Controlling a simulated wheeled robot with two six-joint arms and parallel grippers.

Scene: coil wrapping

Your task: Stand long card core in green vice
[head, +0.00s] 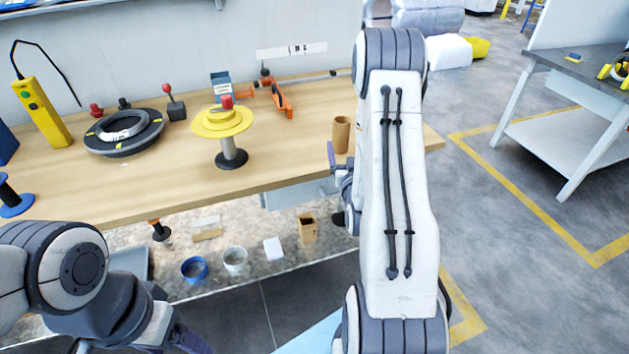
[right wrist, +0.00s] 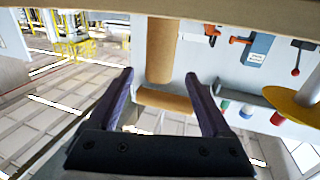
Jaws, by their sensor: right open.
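A brown card core (head: 341,135) stands upright near the right end of the workbench. It also shows in the right wrist view (right wrist: 162,50), where the picture looks upside down, just beyond my fingertips. My right gripper (right wrist: 159,76) is open, with its two purple fingers apart and facing the core. In the head view it is partly hidden behind my right arm, close to the core. A short tan piece (right wrist: 165,101) shows crosswise between the fingers; I cannot tell what it is. My left gripper is mostly cut off at the bottom of the head view. I cannot make out a green vice.
The wooden workbench (head: 290,150) holds a yellow-disc stand (head: 222,122), a black ring coil (head: 124,133), an orange clamp (head: 281,99) and a yellow pendant (head: 42,112). Bare bench lies left of the core.

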